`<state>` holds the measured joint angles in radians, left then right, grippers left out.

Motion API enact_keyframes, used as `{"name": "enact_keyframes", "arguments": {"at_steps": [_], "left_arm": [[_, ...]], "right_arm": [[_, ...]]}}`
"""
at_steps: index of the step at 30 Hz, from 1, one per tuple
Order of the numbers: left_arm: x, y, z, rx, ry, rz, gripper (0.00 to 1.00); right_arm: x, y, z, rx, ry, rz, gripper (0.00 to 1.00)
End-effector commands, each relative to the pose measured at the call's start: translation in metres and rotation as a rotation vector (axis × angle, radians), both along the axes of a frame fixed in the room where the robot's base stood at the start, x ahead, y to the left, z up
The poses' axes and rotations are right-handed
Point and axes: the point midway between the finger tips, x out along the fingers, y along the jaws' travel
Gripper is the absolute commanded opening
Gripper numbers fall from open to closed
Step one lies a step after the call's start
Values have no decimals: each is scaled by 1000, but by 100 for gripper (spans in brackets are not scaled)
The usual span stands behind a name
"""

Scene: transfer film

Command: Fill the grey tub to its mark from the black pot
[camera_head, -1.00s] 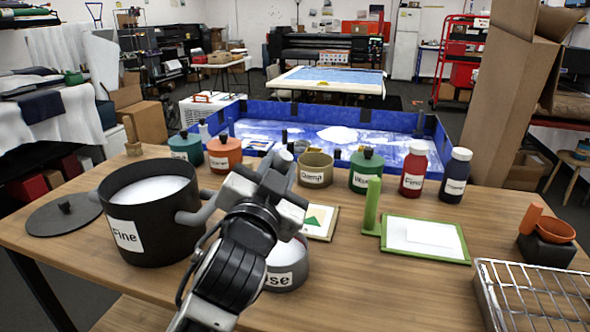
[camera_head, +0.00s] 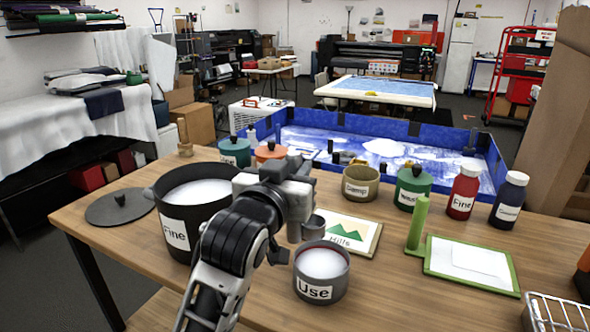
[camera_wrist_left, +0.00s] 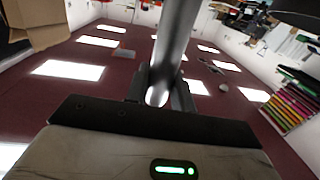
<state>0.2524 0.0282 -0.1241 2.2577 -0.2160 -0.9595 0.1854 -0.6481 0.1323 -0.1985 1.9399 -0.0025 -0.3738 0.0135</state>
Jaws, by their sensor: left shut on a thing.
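The black pot (camera_head: 181,218), labelled "Fine", stands at the left of the table with white powder inside. The grey tub (camera_head: 322,289), labelled "Use", stands right of it with white powder inside. My left gripper (camera_head: 296,170) is shut on a grey tool, whose metallic shaft (camera_wrist_left: 175,45) runs between the fingers in the left wrist view. A small grey cup (camera_head: 313,228), apparently the tool's end, hangs above and behind the tub; its contents are hidden. My forearm covers the pot's right side. My right gripper is out of view.
A dark lid (camera_head: 112,208) lies left of the pot. A "Hills" card (camera_head: 352,235) lies behind the tub. A green-framed board (camera_head: 475,263) and upright green handle (camera_head: 418,225) are to the right. Jars and bottles line the back, before a blue tray (camera_head: 480,150). A wire rack (camera_head: 560,313) is front right.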

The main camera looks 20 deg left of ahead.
Motion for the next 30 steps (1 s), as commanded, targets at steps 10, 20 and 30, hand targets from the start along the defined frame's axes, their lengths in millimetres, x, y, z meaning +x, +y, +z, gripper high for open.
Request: {"name": "enact_keyframes", "arguments": {"at_steps": [10,20,30], "left_arm": [[0,0,29,0,-6,-1,0],[0,0,51,1,-3,0,0],[0,0,51,2,-2,0,0]], "right_arm": [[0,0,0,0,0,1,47],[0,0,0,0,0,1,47],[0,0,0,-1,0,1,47]]}}
